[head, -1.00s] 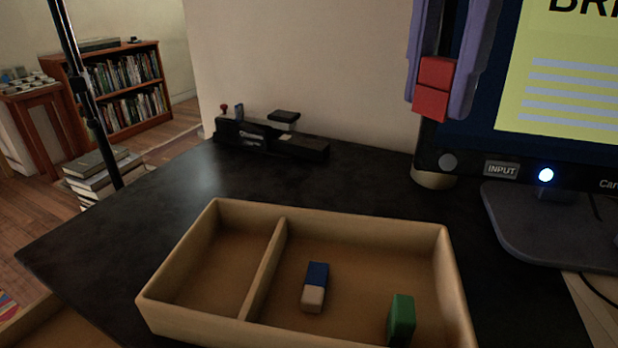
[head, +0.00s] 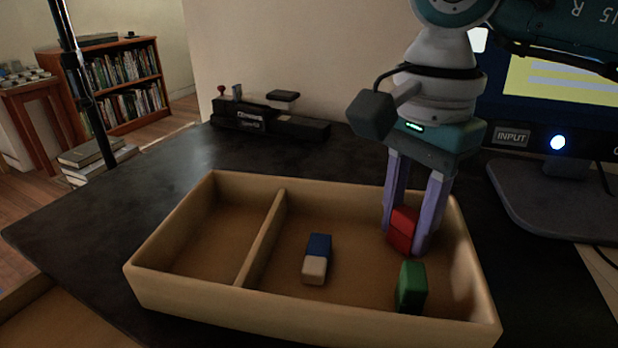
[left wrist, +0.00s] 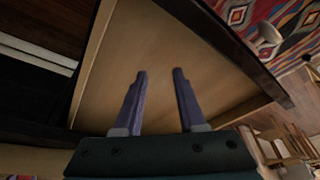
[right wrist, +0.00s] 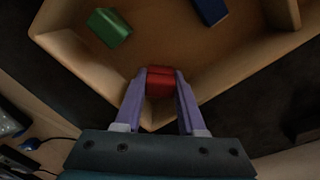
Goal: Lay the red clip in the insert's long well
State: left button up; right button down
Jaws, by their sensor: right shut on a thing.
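The red clip (head: 403,230) is a small red block between the fingers of my right gripper (head: 408,240), which is shut on it. The clip is low inside the larger right compartment of the tan insert (head: 200,304), near its back right corner. I cannot tell whether it touches the floor. It also shows in the right wrist view (right wrist: 160,82). A divider splits the insert into a smaller left well and a larger right well. My left gripper (left wrist: 160,72) is open and empty in the left wrist view, over a tan wooden surface (left wrist: 150,40).
In the larger well lie a blue and white eraser (head: 317,258) and a green block (head: 411,288), the green one just in front of the clip. A black stapler-like device (head: 268,122) stands behind the insert. A monitor (head: 560,140) stands at right. The left well is empty.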

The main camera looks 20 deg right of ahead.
aim_at(409, 212)
pick_arm(q)
jog(key=shift+d, duration=0.1)
pick_arm(e)
jog(key=shift+f, duration=0.15)
pick_arm(q)
jog(key=shift+f, duration=0.2)
pick_arm(e)
jog(key=shift+f, duration=0.15)
jog(key=c, duration=0.5)
grip_release()
pick_arm(q)
jog(key=shift+r, duration=0.15)
jog(key=shift+r, duration=0.15)
pick_arm(e)
jog(key=shift+r, duration=0.5)
pick_arm(q)
jog(key=shift+r+p, duration=0.95)
jog(key=shift+p, duration=0.2)
pick_arm(e)
notch_tip(409, 212, up, 10)
jog(key=shift+w+r, duration=0.1)
jog(key=shift+r, duration=0.65)
